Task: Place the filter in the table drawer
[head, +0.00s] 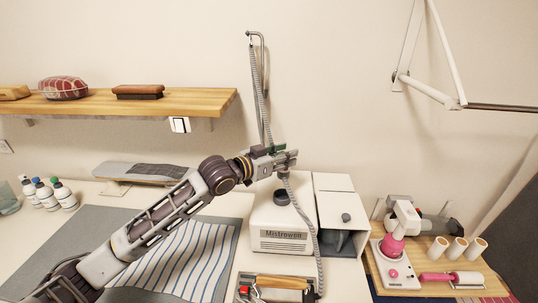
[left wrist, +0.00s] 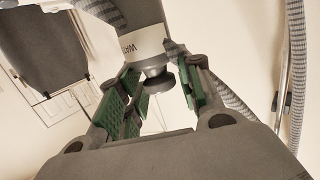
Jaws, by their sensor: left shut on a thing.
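My left gripper (head: 280,160) is raised above the white Mistrowell machine (head: 284,240), in front of the wall. In the left wrist view, its green-padded fingers (left wrist: 163,92) are around the narrow dark end of the filter (left wrist: 146,42), a grey and white cylinder with lettering starting "WAT". In the head view I cannot clearly separate the filter from the gripper. A shallow compartment (head: 240,282) with tools in it shows at the bottom edge; I cannot tell whether it is the table drawer. My right gripper is not in view.
A grey hose (head: 308,228) hangs from a wall hook close to my gripper and runs down past the machine. A white box (head: 333,185) with a grey front stands right of the machine. A wooden shelf (head: 190,101) is upper left.

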